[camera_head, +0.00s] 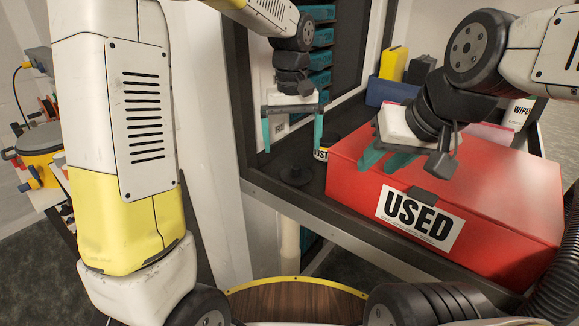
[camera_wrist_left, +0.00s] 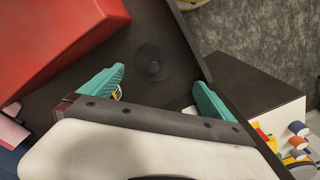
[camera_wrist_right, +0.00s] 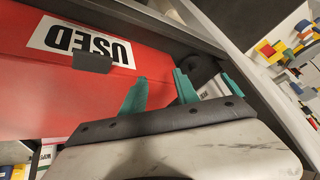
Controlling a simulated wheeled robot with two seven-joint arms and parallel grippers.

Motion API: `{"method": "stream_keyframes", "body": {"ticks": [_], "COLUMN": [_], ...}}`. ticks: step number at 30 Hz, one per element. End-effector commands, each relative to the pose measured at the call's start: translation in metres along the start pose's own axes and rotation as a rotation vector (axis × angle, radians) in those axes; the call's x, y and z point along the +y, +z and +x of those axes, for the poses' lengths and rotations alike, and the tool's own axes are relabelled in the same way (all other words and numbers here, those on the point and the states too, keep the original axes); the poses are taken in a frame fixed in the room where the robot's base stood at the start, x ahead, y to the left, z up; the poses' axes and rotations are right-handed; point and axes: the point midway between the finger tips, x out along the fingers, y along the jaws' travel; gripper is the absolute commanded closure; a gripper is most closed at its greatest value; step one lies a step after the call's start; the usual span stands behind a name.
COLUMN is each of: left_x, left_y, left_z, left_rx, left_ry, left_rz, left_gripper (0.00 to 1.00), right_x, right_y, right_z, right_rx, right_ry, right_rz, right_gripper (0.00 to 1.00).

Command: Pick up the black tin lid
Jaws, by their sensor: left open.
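The black tin lid (camera_head: 296,175), a flat disc with a raised knob, lies on the dark bench near its front edge, left of the red box. It also shows in the left wrist view (camera_wrist_left: 154,62), just beyond and between the fingertips, and partly in the right wrist view (camera_wrist_right: 203,70). My left gripper (camera_head: 292,148) is open and empty, pointing down above and behind the lid, apart from it. My right gripper (camera_head: 381,168) is open and empty above the red box's front left part.
The red box (camera_head: 490,185) labelled USED fills the bench's right part. A small labelled tin (camera_head: 325,148) stands behind the lid, close to my left gripper's right finger. A dark blue bin (camera_head: 391,92) and a wipes container (camera_head: 519,112) stand farther back. The bench's front edge (camera_head: 300,203) is near the lid.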

Motion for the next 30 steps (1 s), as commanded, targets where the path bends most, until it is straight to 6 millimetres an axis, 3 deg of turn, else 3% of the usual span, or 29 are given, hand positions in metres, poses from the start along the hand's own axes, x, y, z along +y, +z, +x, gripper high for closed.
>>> {"method": "stream_keyframes", "body": {"ticks": [11, 21, 30], "left_x": [0.009, 0.014, 0.014], "left_y": [-0.004, -0.003, -0.003], "left_z": [0.036, 0.081, 0.087], "left_rx": [-0.019, -0.018, -0.016], "left_ry": [-0.016, -0.015, -0.014], "left_rz": [-0.009, -0.009, -0.009], "left_gripper": [0.0, 0.0, 0.0], "right_x": [0.0, 0.0, 0.0], "right_y": [0.0, 0.0, 0.0], "right_z": [0.0, 0.0, 0.0], "right_rx": [0.0, 0.0, 0.0], "right_ry": [0.0, 0.0, 0.0], "right_rz": [0.0, 0.0, 0.0], "right_gripper": [0.64, 0.64, 0.64]}}
